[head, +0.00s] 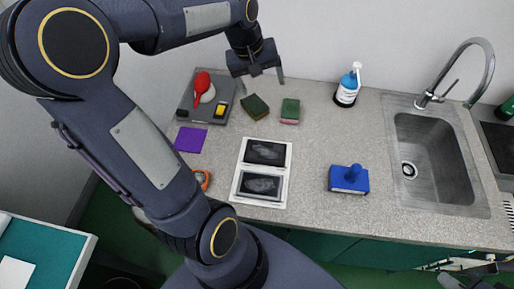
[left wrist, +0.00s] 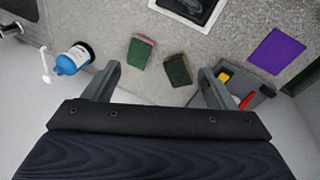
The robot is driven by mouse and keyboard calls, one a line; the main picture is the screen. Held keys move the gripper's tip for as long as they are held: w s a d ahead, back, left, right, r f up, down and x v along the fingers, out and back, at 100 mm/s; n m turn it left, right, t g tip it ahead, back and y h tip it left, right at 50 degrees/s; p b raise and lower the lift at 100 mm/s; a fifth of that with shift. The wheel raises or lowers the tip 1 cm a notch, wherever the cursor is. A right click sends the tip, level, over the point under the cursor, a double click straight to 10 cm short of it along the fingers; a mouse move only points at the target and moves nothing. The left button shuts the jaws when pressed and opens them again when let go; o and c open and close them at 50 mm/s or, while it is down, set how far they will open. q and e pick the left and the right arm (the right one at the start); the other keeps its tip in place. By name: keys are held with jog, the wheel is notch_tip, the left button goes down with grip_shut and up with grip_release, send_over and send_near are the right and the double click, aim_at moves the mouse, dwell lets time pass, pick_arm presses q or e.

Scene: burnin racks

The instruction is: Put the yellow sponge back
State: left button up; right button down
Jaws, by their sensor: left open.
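A dark green-topped sponge (head: 254,107) with a brownish-yellow edge lies on the counter beside the grey tray (head: 187,116). It also shows in the left wrist view (left wrist: 178,69), between and beyond my fingers. A second sponge (head: 290,111), green on top with a pinkish edge, lies just to its right; the left wrist view shows it too (left wrist: 140,52). My left gripper (head: 258,75) is open and empty, above the counter's back edge behind the dark sponge, touching neither sponge. Parts that look like my right gripper (head: 468,270) show at the bottom right; its jaws are unclear.
The tray holds a red brush (head: 202,83) and a yellow-and-black item (head: 221,110).

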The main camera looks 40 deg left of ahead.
pick_arm(q)
jog(key=s+d+f+m+t+h, duration=0.1)
jog(key=s+d+m+t+h, duration=0.1)
jog(key=s+d+m, duration=0.5)
jog(key=s+d, duration=0.5)
jog(key=s, duration=0.5)
jog(key=shift+d+t, duration=0.15)
jog(key=shift+t, duration=0.25)
jog(key=shift+s, duration=0.1)
